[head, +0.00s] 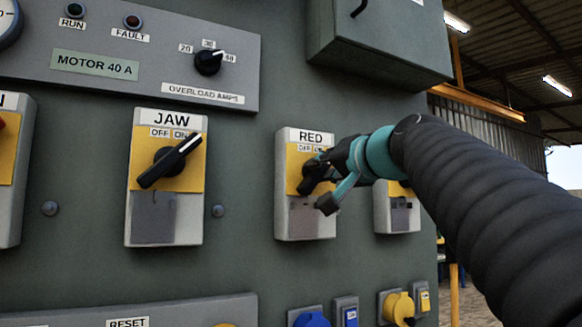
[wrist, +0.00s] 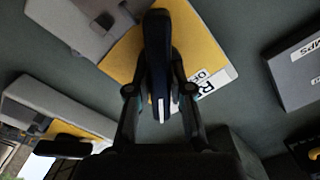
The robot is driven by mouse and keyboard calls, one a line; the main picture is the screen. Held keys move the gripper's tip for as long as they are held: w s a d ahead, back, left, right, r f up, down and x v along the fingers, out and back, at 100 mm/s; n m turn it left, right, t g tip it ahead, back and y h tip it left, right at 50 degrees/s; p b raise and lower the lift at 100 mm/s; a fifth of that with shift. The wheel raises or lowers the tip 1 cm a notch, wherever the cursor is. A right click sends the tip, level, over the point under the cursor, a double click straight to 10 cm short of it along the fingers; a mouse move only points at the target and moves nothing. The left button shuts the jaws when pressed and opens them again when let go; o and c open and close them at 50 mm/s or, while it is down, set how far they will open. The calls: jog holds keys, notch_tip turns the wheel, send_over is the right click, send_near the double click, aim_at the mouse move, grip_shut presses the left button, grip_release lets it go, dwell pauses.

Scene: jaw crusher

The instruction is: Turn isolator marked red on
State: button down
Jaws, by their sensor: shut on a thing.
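The RED isolator (head: 305,222) is a grey box with a yellow plate and OFF and ON marks below its name. Its black rotary handle (head: 307,186) is partly covered by my gripper (head: 328,186) in the head view. In the wrist view my gripper (wrist: 159,92) has one finger on each side of the handle (wrist: 158,45), shut on it. The handle's white pointer line lies toward the label strip (wrist: 213,82), past the visible "OF", on the ON side. The ON letters are hidden there, so its exact setting is hard to tell.
The JAW isolator (head: 165,225) is to the left, its handle toward ON. Another isolator (head: 399,218) stands close on the right, partly behind my arm. A grey box (head: 375,45) juts out above. Blue and yellow sockets (head: 398,305) sit below.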

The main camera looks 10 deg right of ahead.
jog(key=shift+m, duration=0.5)
jog(key=c, duration=1)
grip_release()
jog(key=shift+c, duration=0.2)
jog(key=v, duration=0.7)
jog(key=shift+s, duration=0.2)
jog(key=shift+d, duration=0.1)
